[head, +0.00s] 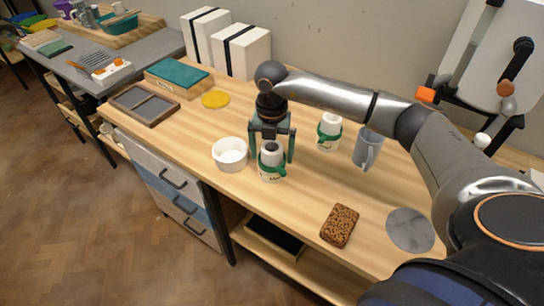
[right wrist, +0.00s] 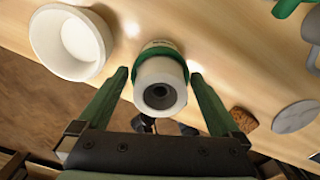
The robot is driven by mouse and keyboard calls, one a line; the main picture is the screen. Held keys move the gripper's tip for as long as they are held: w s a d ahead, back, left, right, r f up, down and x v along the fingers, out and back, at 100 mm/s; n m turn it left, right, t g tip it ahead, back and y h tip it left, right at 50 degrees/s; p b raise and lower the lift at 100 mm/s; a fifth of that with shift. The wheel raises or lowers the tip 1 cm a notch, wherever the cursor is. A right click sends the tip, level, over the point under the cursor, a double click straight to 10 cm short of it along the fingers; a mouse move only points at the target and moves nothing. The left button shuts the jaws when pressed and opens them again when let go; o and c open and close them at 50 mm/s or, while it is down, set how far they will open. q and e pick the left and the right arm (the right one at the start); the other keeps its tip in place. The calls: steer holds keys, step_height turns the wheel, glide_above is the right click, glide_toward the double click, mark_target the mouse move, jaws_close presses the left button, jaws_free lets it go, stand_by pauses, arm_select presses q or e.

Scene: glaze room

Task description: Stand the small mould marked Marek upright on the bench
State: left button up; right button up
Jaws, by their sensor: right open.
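A small white mould with a green band (head: 271,174) stands upright on the bench (head: 300,205), narrow neck up. Dark lettering shows low on its front but is too small to read surely. My right gripper (head: 272,158) points down over it, open, with one finger on each side. In the right wrist view the same mould (right wrist: 160,84) sits between the fingertips, with a gap on both sides. A second, similar white mould with a green band (head: 329,131) stands upright further back, to the right. My left gripper is not in view.
A white bowl (head: 230,154) stands close left of the gripper. A grey mug (head: 368,147) stands to the right. A brown speckled block (head: 339,226) and a grey disc (head: 410,230) lie nearer the front right. A yellow disc (head: 215,99) lies back left. The bench front-centre is clear.

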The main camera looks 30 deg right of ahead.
step_height(320, 180, up, 9)
steer(key=shift+r, duration=0.2)
steer(key=shift+a, duration=0.25)
steer(key=s+a+f+n+g+y, duration=0.1)
steer(key=s+a+f+y, duration=0.15)
steer(key=a, duration=0.35)
steer(key=s+a+f+n+y, duration=0.1)
steer(key=a+n+y, duration=0.15)
steer(key=a, duration=0.35)
steer(key=s+a+f+g+y, duration=0.1)
steer(key=s+a+f+y, duration=0.15)
steer(key=a, duration=0.35)
steer(key=a+r+m+t+y, duration=0.5)
steer(key=a+r+t+y, duration=0.1)
steer(key=a+y, duration=0.55)
steer(key=w+d+f+m+t+h, duration=0.1)
steer(key=d+f+m+t+h, duration=1)
steer(key=m, duration=0.7)
steer(key=s+d+f+m+g+h, duration=0.2)
steer(key=s+d+f+g+h, duration=0.1)
steer(key=s+f, duration=0.4)
steer(key=s+d+f+m+g+h, duration=0.2)
steer(key=s+f, duration=0.5)
steer(key=f, duration=0.4)
steer(key=shift+s+d+f+m+g+h, duration=0.2)
steer(key=shift+s+d+m+g+h, duration=0.3)
steer(key=shift+m, duration=0.35)
steer(key=shift+w, duration=0.1)
